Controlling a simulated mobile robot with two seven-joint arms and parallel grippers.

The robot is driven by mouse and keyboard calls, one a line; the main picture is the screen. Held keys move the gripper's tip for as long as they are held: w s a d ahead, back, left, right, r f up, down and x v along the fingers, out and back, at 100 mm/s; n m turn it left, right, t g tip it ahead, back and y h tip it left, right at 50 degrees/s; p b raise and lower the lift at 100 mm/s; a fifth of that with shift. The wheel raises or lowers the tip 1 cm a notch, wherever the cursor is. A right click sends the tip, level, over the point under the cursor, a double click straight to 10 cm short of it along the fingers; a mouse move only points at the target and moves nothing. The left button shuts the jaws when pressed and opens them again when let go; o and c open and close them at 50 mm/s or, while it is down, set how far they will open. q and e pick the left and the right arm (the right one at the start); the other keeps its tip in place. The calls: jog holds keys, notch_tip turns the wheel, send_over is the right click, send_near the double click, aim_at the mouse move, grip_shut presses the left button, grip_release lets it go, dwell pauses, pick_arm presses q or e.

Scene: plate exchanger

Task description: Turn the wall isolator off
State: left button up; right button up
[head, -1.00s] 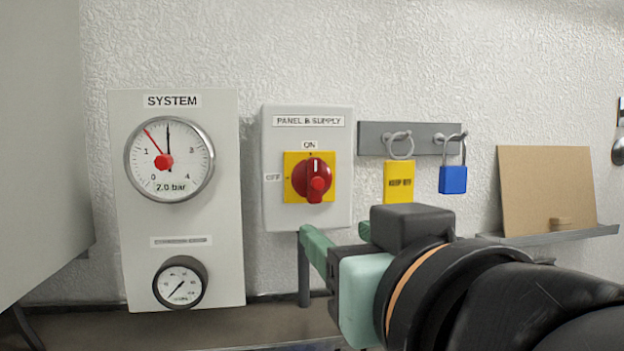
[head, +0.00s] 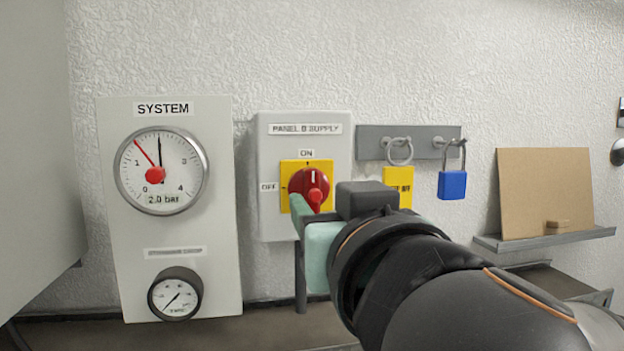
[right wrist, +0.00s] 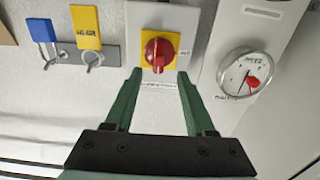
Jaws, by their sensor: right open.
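The wall isolator is a light grey box (head: 268,218) labelled "PANEL B SUPPLY", with a red rotary knob (head: 310,187) on a yellow plate (head: 288,171). The knob's white mark points up to ON; OFF is marked at the left. My right gripper (head: 300,207) is in front of the box, just below the knob, and hides its lower right part. In the right wrist view the gripper (right wrist: 155,76) is open, its two green fingers apart and empty. The knob (right wrist: 159,52) shows beyond and between the fingertips, which look clear of it. My left gripper is not in view.
Left of the isolator is a SYSTEM gauge panel (head: 228,250) with a larger dial (head: 185,185) and a smaller one (head: 175,293). A brown board (head: 540,190) stands on a shelf (head: 490,243).

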aim_at(316, 191)
jog(key=w, duration=0.2)
jog(key=w+p, duration=0.1)
jog(key=w, duration=0.1)
jog(key=w+a, duration=0.1)
jog(key=w, duration=0.1)
jog(key=shift+w, duration=0.1)
jog(key=shift+c, duration=0.2)
grip_shut()
